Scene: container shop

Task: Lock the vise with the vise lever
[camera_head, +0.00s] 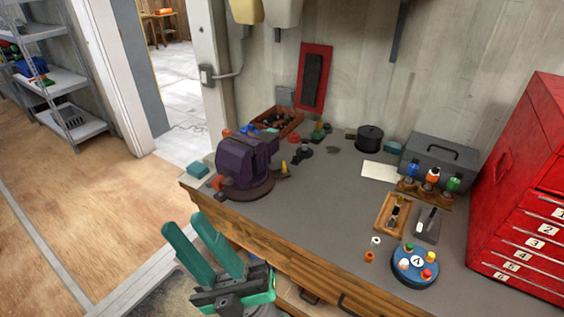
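A dark purple vise (240,163) stands on a round base at the left end of the grey workbench. An orange-brown part (224,185) shows at its lower front; I cannot tell whether this is the vise lever. No lever is clearly visible on the vise. My gripper (205,241) is in front of the bench's left edge, below and left of the vise. Its two green fingers point up and stand apart with nothing between them. It is clear of the vise.
The workbench (320,190) has free room in its middle. A wooden box of parts (281,124) stands behind the vise. A round blue tray (414,268), a grey toolbox (438,158) and a red drawer cabinet (530,190) stand right. Open floor (80,230) lies left.

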